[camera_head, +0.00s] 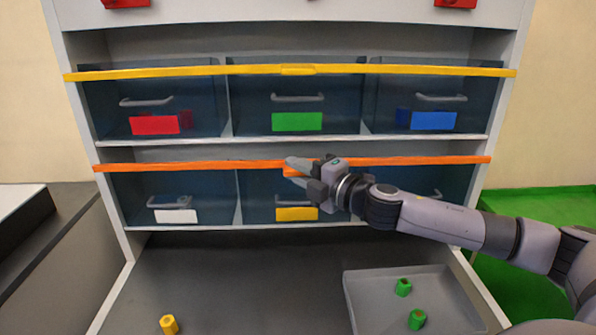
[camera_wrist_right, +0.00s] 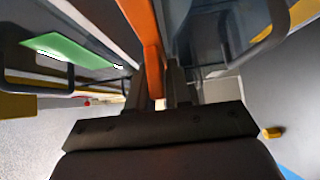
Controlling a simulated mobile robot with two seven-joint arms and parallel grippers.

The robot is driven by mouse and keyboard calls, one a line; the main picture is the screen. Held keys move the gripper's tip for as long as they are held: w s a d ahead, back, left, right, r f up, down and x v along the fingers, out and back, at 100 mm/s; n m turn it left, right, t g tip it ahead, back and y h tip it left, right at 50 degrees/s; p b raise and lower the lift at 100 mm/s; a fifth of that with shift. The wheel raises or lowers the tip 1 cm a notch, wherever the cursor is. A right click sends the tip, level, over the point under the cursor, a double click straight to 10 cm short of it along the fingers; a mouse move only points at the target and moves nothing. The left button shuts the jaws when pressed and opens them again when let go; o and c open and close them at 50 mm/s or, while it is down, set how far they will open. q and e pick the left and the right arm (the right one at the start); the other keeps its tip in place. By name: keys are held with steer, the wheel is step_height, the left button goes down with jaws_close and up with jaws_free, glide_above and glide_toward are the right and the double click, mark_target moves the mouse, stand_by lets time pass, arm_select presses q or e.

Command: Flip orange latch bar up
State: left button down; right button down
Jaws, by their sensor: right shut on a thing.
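The orange latch bar (camera_head: 200,165) runs level across the top of the lower drawer row in the head view. My right gripper (camera_head: 292,169) is at the middle of this bar, with its fingers around the orange tab there. In the right wrist view the orange bar (camera_wrist_right: 140,30) comes down between the two fingers of my right gripper (camera_wrist_right: 158,95), which are shut on it. The fingers and hand hide part of the bar and the lower right drawer. My left gripper is not in view.
A yellow bar (camera_head: 180,71) crosses the upper row of drawers with red, green (camera_head: 297,121) and blue labels. Lower drawers have white (camera_head: 175,216) and yellow labels. A grey tray (camera_head: 375,307) with green pieces and a yellow piece (camera_head: 169,324) lie on the surface below.

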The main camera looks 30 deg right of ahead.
step_height(320, 180, up, 4)
steer(key=shift+f+p, duration=0.15)
steer(key=shift+p, duration=0.95)
steer(key=c, duration=1.2)
jaws_free()
steer(key=shift+o, duration=0.2)
steer(key=shift+f, duration=0.2)
